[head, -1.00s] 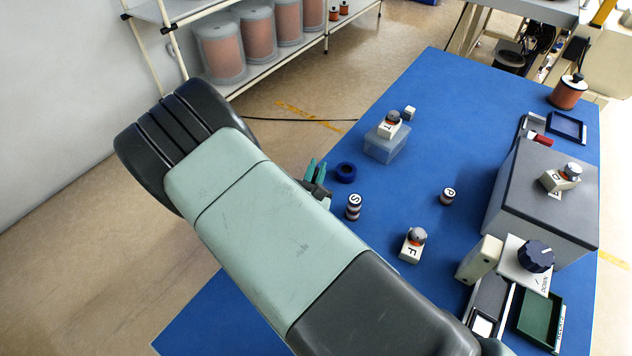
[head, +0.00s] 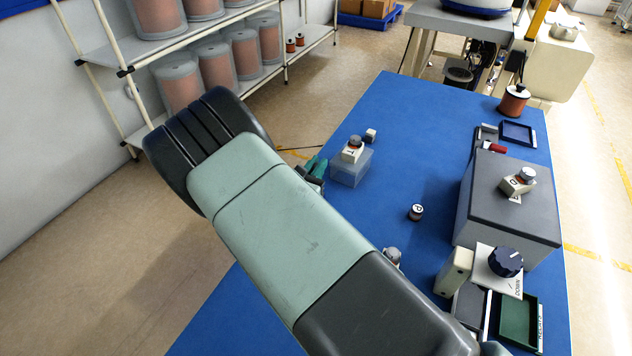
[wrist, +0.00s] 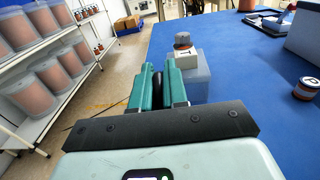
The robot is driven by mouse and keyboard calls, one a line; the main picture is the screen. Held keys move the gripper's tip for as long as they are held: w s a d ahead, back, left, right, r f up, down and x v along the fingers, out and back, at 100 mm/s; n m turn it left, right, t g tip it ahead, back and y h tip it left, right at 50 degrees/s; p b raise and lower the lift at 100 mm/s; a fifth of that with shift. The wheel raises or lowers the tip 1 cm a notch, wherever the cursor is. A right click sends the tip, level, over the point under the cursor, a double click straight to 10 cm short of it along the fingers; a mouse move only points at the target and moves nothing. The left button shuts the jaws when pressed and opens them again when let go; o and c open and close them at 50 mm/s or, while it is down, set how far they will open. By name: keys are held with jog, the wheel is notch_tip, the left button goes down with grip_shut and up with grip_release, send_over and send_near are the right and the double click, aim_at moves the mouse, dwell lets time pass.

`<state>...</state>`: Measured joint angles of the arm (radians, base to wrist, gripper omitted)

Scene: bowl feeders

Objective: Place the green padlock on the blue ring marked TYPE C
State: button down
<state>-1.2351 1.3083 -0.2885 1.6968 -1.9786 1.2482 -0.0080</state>
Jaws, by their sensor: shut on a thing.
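My gripper (wrist: 165,68) is shut on a dark, rounded thing (wrist: 158,84), seen narrow between its teal fingers in the wrist view. I cannot tell whether this is the green padlock. In the head view my gripper (head: 317,167) is mostly behind my own arm, just left of the clear box. I cannot make out a green padlock anywhere in view. The dark blue ring on the table in the earlier head frame does not show now. My arm covers that area, and no TYPE C marking is readable.
A clear box (head: 350,172) bearing a small white block marked T (head: 352,152) stands close right of my gripper. A small P spool (head: 416,212), a large grey box (head: 505,215), a blue tray (head: 517,141) and a green tray (head: 532,325) lie further right.

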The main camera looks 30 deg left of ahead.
jog(key=shift+f, duration=2.2)
jog(key=shift+f, duration=0.15)
jog(key=c, duration=1.1)
grip_release()
jog(key=shift+c, duration=0.2)
jog(key=s, duration=1.2)
jog(key=shift+d+r, duration=0.1)
jog(key=shift+r, duration=0.1)
